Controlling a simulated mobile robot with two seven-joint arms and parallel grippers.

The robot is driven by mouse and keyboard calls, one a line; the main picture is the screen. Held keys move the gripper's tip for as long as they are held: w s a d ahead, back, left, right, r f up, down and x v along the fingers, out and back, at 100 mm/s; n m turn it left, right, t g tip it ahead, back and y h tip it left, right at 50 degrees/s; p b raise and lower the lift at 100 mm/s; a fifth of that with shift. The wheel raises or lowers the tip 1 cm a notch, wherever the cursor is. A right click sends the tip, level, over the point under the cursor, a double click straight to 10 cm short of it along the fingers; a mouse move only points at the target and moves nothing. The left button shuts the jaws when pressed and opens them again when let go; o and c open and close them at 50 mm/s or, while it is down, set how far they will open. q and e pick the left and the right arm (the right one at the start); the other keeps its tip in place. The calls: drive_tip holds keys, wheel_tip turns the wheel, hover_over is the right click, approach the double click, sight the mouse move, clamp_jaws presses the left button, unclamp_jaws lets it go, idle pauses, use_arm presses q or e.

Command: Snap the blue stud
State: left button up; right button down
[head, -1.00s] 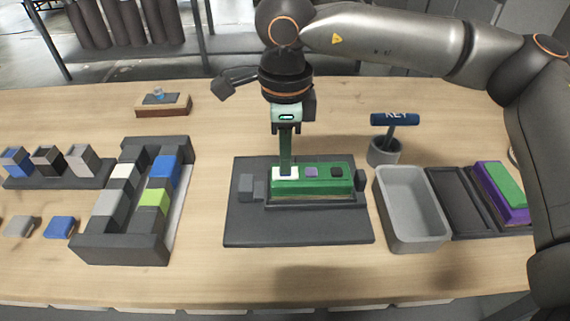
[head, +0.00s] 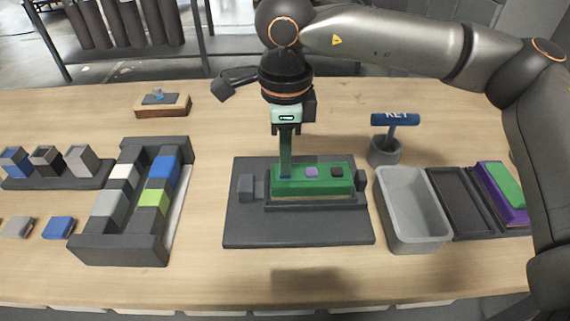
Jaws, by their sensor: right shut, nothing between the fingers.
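A green block (head: 318,187) sits in a dark fixture (head: 300,228) at the middle of the table. A small patch of blue (head: 286,178), perhaps the blue stud, shows at the block's left end. My right gripper (head: 285,174) points straight down onto that end, its fingers shut with nothing between them. The fingertips hide most of the blue patch, and I cannot tell whether they touch it. My left gripper is not in view.
A grey bin (head: 381,205) and a dark tray (head: 460,200) stand right of the fixture. A KEY-marked tool (head: 396,122) stands in a grey cup (head: 384,152) behind. A dark rack (head: 120,248) with coloured blocks is at left. A wooden block (head: 162,110) with blue on top lies at the back.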

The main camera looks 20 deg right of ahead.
drive_tip(key=shift+r+p, duration=1.2)
drive_tip(key=shift+r, duration=0.55)
wheel_tip(320, 180, up, 5)
drive_tip(key=p, duration=0.3)
